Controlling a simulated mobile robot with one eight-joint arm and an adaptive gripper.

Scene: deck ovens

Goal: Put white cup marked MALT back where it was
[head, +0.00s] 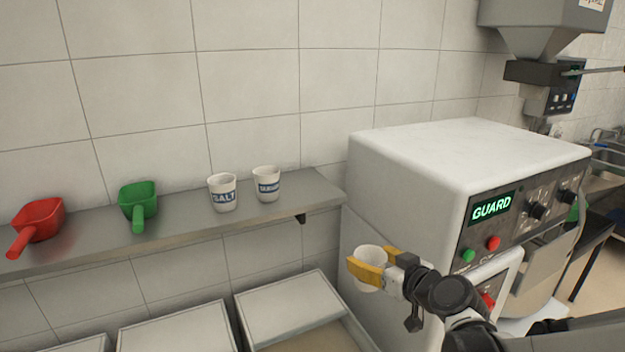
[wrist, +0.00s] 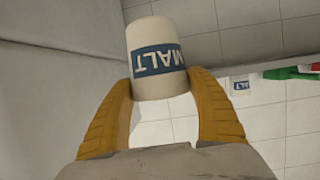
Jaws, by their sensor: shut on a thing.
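The white cup marked MALT (wrist: 157,50) is between the yellow fingers of my gripper (wrist: 160,95) in the wrist view, its blue label upside down in that picture. In the head view my gripper (head: 366,268) is shut on the cup (head: 369,257), which is in the air in front of the white machine's left side, below the shelf's height. The label does not show in the head view. The grey wall shelf (head: 180,220) carries a white cup marked SALT (head: 222,193) and another white cup with a blue label (head: 266,184), whose word is hard to read.
A green scoop (head: 138,205) and a red scoop (head: 37,226) lie on the shelf, left of the cups. The shelf's right end is bare. The white machine with the GUARD display (head: 440,170) stands right of it. Pale bins (head: 285,305) stand below.

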